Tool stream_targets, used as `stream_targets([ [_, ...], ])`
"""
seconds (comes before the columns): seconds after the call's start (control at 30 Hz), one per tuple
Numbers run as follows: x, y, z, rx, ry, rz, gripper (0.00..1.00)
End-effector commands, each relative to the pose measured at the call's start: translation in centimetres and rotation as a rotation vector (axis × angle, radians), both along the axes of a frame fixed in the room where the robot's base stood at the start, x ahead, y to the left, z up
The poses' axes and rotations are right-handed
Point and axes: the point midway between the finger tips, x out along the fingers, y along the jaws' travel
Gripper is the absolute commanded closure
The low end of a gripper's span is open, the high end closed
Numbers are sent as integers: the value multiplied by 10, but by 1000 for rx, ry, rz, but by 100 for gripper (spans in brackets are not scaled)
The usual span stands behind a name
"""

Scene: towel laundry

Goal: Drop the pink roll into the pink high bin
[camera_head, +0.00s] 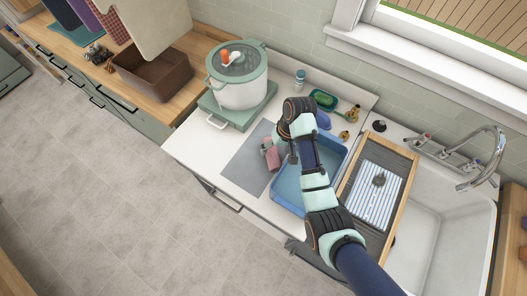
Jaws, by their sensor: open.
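The pink roll (271,158) lies on a grey mat on the white counter, just left of a blue tray. My gripper (283,152) is low over the mat, close beside the roll at its right. It is open. Its fingers are small here and partly hidden by my arm, so I cannot tell whether they touch the roll. No pink high bin shows in this view.
The blue tray (288,196) sits under my arm. A grey mat (243,163) lies left of it. A white pot (239,78) stands on a green stove behind. A wooden-framed rack (347,190) with a striped towel (377,188) is beside the sink (440,230). The floor at left is clear.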

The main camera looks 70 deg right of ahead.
Motion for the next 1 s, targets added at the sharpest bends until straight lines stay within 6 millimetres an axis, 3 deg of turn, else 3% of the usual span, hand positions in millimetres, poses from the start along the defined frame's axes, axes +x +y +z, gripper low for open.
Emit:
stream_targets([
  [0.33, 1, 1, 0, -3, -1, 3, 18],
  [0.47, 30, 21, 10, -75, -35, 72, 18],
  [0.57, 87, 73, 38, -229, -130, 218, 18],
  [0.6, 112, 108, 57, -312, -196, 297, 18],
  [0.67, 142, 166, 91, -428, -315, 410, 18],
  [0.7, 154, 204, 115, -495, -398, 476, 18],
  [0.83, 157, 311, 187, -642, -659, 633, 18],
  [0.9, 147, 349, 217, -682, -768, 683, 18],
  [1.0, 135, 379, 242, -712, -866, 718, 18],
])
